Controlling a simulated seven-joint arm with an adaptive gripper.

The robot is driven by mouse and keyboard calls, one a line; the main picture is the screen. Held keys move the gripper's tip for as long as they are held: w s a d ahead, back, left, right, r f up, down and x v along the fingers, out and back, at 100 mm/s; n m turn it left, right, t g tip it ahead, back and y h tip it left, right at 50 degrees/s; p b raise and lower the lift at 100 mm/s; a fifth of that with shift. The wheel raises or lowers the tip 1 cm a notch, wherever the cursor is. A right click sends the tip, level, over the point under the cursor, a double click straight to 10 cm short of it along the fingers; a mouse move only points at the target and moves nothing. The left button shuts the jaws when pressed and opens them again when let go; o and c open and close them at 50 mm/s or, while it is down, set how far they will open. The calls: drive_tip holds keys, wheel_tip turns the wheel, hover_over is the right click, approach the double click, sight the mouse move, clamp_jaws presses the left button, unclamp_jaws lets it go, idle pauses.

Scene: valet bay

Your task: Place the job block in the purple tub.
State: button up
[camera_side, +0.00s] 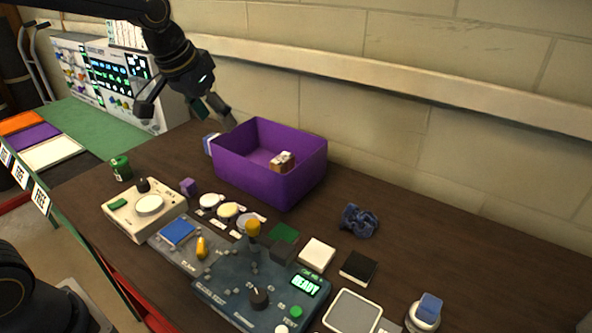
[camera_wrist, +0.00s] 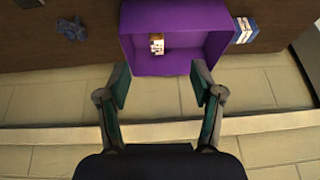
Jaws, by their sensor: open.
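The purple tub (camera_side: 295,188) stands upright against the wall side of the table; it also shows in the wrist view (camera_wrist: 190,22). A small brown and white block (camera_side: 282,161), which looks like the job block, lies inside the tub on its floor; it also shows in the wrist view (camera_wrist: 157,43). My gripper (camera_side: 186,110) is open and empty, up and to the left of the tub in the side view. In the wrist view its spread fingers (camera_wrist: 161,86) are apart from the block and tub.
A blue and white box (camera_side: 210,143) stands beside the tub. A crumpled blue cloth (camera_side: 359,221) lies to its right. In front are a cream device (camera_side: 146,208), a control panel (camera_side: 262,290) and a small purple block (camera_side: 188,187). The right rear table is mostly clear.

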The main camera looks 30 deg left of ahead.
drive_tip(key=s+f, duration=0.2)
drive_tip(key=s, duration=1.7)
drive_tip(key=shift+s+a+f+t, duration=0.15)
drive_tip(key=shift+s+t, duration=0.15)
